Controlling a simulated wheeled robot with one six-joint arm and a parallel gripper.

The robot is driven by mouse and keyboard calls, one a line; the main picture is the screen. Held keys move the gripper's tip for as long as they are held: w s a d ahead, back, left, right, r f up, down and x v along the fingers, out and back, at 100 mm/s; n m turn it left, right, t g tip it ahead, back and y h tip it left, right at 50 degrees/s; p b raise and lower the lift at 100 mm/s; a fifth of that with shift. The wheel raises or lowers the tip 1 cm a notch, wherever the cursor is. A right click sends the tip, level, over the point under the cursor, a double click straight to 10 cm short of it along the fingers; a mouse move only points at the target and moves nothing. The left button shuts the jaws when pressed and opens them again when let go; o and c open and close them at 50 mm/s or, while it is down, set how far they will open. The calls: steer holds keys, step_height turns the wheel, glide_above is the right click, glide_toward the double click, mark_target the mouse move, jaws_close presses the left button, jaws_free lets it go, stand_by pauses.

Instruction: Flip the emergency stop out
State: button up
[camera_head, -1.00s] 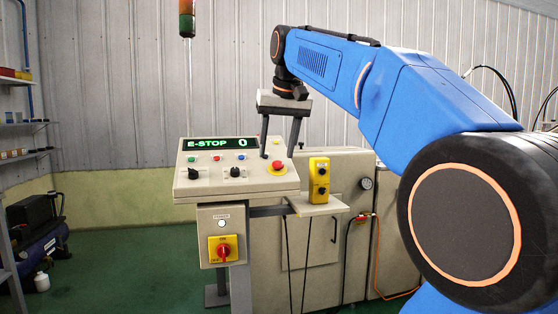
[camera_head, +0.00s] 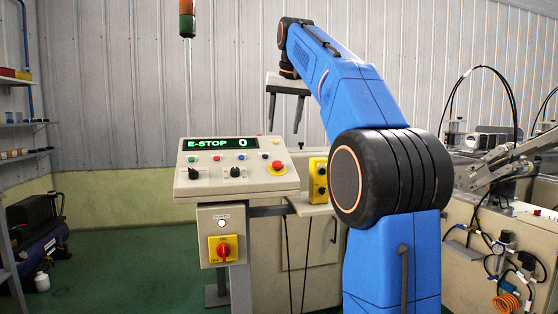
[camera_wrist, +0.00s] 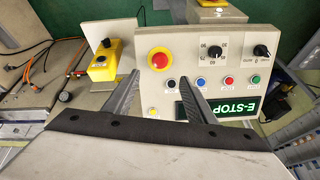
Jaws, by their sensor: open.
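The emergency stop is a red mushroom button (camera_head: 277,166) on a yellow ring at the right of the slanted control panel (camera_head: 183,187). It also shows in the wrist view (camera_wrist: 158,61), unobstructed, in the upper middle. My gripper (camera_head: 285,131) is open and empty, fingers pointing down, above and apart from the button in the head view. In the wrist view, its fingertips (camera_wrist: 159,77) lie to either side of the button's lower part in the picture. I cannot tell the exact height gap.
A yellow button box (camera_head: 318,180) stands on a small shelf right of the panel; it shows in the wrist view too (camera_wrist: 104,60). Two black knobs and several small buttons sit on the panel. A yellow-and-red power switch (camera_head: 223,250) is below. Air above the panel is free.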

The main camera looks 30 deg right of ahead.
mark_target(278, 163)
steer(key=x, duration=1.3)
steer(key=shift+a, duration=0.1)
